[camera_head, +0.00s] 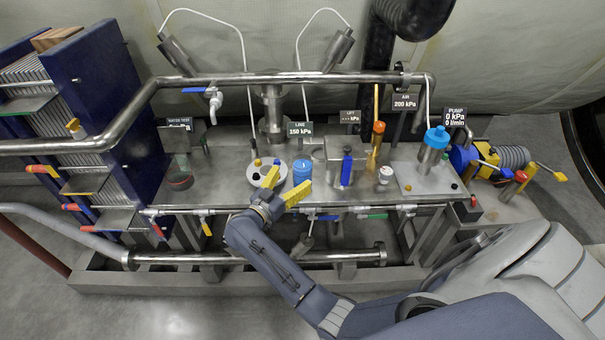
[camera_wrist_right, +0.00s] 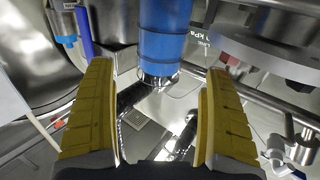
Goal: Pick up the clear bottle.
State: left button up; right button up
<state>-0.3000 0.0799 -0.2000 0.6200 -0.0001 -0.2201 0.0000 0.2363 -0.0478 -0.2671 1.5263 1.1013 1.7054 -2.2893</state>
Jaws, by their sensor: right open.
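A clear bottle-like vessel (camera_head: 430,157) with a blue cap stands upright on a metal plate at the right of the bench in the head view. My right gripper (camera_head: 293,177) is well to its left, with yellow fingers open. A blue cylinder (camera_head: 302,168) stands just beyond the fingertips in the head view. In the right wrist view, a blue cylinder (camera_wrist_right: 164,45) with a shiny end lies ahead, between the open fingers of the right gripper (camera_wrist_right: 160,68), with gaps on both sides. Whether this cylinder has a clear body cannot be told. My left gripper is not in view.
A steel rail (camera_head: 290,79) runs along the back of the bench, and another pipe (camera_head: 300,209) along its front. A round white holder (camera_head: 267,172) stands left of the blue cylinder. A metal box (camera_head: 340,150) and a white jar (camera_head: 385,174) stand to the right.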

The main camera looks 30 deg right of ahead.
aim_at(303, 167)
jog(key=shift+x, duration=3.3)
jog(key=shift+c, duration=0.6)
jog(key=c, duration=1.5)
